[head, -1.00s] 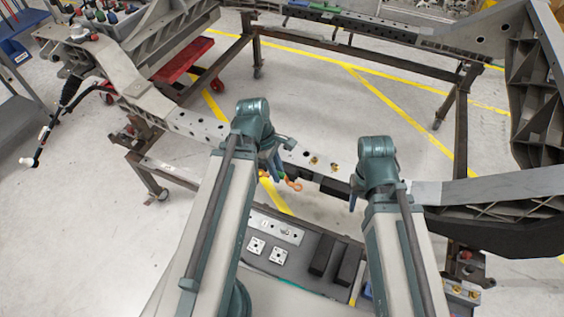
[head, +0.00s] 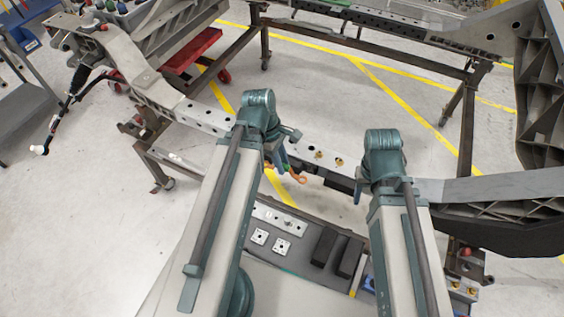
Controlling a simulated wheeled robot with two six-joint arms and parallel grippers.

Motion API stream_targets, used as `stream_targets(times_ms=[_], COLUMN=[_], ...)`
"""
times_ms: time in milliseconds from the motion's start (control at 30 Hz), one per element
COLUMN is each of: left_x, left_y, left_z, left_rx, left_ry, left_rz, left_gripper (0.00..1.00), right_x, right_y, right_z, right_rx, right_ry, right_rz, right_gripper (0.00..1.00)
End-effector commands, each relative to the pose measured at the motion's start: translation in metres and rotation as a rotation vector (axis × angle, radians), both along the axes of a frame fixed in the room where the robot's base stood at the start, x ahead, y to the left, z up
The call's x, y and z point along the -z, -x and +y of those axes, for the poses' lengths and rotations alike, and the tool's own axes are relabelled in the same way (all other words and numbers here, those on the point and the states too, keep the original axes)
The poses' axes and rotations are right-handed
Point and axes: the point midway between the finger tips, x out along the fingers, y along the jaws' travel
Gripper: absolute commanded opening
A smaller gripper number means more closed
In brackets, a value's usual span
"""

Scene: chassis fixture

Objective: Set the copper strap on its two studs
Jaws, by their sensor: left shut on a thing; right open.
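The copper strap (head: 299,179) shows as a small orange looped end below my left gripper (head: 285,167). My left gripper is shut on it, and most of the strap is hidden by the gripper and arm. Two brass-coloured studs (head: 318,154) (head: 339,162) stand on the pale holed rail, just to the right of my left gripper. The strap is apart from the studs in the picture, on the near side of the rail. My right gripper (head: 358,191) is open, mostly hidden behind its arm, near the rail to the right of the studs.
A dark tray (head: 300,259) with white plates (head: 279,220) and black blocks (head: 323,246) lies in front, between my arms. The grey rail (head: 205,116) runs across the frame. A red-topped trolley (head: 195,52) stands behind at left. Open floor lies beyond the rail.

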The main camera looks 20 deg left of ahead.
Motion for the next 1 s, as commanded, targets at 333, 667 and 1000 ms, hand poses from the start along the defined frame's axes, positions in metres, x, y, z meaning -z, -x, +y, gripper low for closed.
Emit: stream_targets(times_ms=[333, 667, 1000], left_x=[-0.019, -0.028, -0.028], left_y=[0.0, 0.0, -0.004], left_z=[0.0, 0.0, 0.0], left_rx=[0.0, 0.0, 0.0], left_ry=[0.0, 0.0, 0.0], left_rz=[0.0, 0.0, 0.0], left_gripper=[0.0, 0.0, 0.0], right_x=[-0.019, -0.028, -0.028], right_y=[0.0, 0.0, 0.0], right_z=[0.0, 0.0, 0.0], right_rx=[0.0, 0.0, 0.0], right_ry=[0.0, 0.0, 0.0], right_rz=[0.0, 0.0, 0.0], right_gripper=[0.5, 0.5, 0.5])
